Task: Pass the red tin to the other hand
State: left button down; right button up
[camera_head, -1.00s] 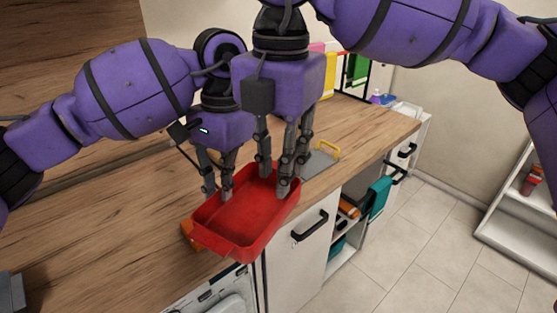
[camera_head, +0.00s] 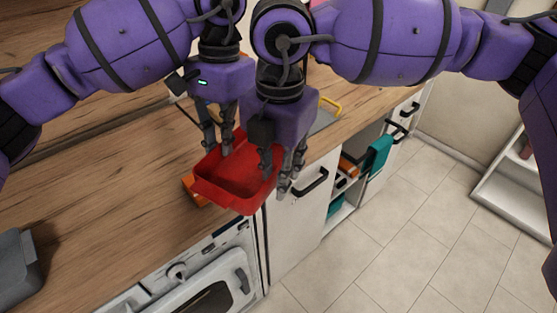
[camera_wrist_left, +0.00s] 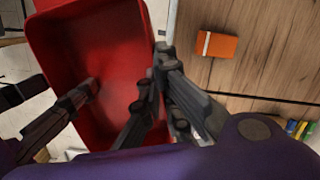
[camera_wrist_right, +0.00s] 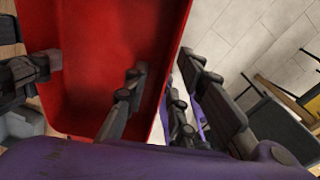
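The red tin (camera_head: 240,182), an open rectangular tray, sits at the counter's front edge and overhangs it. My left gripper (camera_head: 217,148) has its fingers on both sides of the tin's back wall. In the left wrist view the fingers of the left gripper (camera_wrist_left: 156,70) press close on that wall (camera_wrist_left: 148,22). My right gripper (camera_head: 277,175) straddles the wall at the tin's right end. In the right wrist view the right gripper (camera_wrist_right: 163,68) has one finger inside the tin (camera_wrist_right: 95,50) and others outside, with a gap between finger and wall.
An orange block (camera_head: 194,192) lies on the wooden counter (camera_head: 110,205) beside the tin's left end. A grey container (camera_head: 18,265) stands at the left. A white oven (camera_head: 205,290) and cupboard handles (camera_head: 310,182) are below the counter edge. The floor (camera_head: 400,220) at the right is clear.

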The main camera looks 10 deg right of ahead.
pick_arm(q)
jog(key=shift+r, duration=0.1)
pick_arm(e)
grip_shut()
pick_arm(q)
jog(key=c, duration=1.9)
grip_release()
jog(key=shift+o, duration=0.2)
